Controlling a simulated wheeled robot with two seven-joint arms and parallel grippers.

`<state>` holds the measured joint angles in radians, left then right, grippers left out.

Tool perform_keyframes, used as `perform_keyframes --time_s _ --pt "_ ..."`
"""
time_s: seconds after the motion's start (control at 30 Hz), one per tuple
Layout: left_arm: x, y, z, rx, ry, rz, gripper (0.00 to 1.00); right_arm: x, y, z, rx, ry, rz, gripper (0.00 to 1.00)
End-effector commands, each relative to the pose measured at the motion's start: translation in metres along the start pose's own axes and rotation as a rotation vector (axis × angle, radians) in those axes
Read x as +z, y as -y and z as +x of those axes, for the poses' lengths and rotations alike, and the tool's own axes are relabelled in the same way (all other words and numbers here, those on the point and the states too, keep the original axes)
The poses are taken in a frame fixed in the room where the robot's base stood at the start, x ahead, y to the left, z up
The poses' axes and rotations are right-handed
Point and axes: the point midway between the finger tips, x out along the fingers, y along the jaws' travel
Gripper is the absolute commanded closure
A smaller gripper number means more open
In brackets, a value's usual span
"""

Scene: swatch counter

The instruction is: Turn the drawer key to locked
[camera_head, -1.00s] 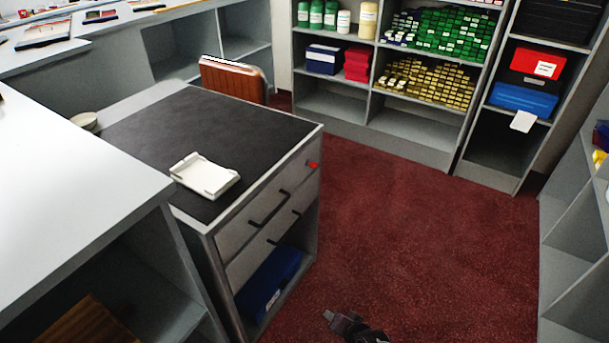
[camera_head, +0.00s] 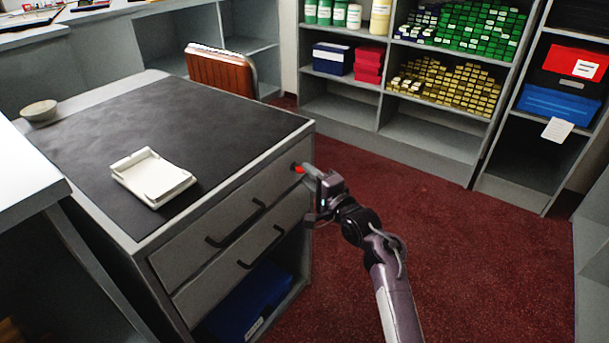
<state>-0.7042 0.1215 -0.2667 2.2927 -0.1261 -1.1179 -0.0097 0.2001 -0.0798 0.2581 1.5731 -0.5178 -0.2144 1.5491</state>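The drawer key (camera_head: 298,169) is a small red piece at the upper right corner of the desk's top drawer front (camera_head: 215,225). Its turn position is too small to tell. My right gripper (camera_head: 308,176) reaches in from the lower right, with its fingertips at the key. The fingers partly cover the key; I cannot tell whether they touch it or are shut on it. My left gripper is not in view.
The desk (camera_head: 220,110) has a dark top with a white tray (camera_head: 152,178) on it. Dark handles (camera_head: 235,224) stick out from the drawers. A blue box (camera_head: 245,300) lies in the open space below. Red carpet (camera_head: 450,240) is clear to the right.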

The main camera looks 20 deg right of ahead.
Motion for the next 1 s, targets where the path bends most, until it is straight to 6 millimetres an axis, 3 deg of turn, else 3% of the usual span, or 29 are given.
perform_keyframes --time_s 0.2,0.5,0.73,1.0 --pt "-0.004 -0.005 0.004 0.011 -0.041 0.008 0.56 -0.001 -0.001 0.023 0.001 -0.001 -0.002 0.70" --pt "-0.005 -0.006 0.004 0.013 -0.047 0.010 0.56 0.000 -0.001 0.026 0.002 -0.001 -0.002 0.70" --pt "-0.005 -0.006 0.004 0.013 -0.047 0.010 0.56 0.000 -0.001 0.025 0.002 -0.001 -0.002 0.98" --pt "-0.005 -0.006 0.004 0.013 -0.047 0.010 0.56 0.000 -0.001 0.025 0.000 0.000 -0.007 1.00"
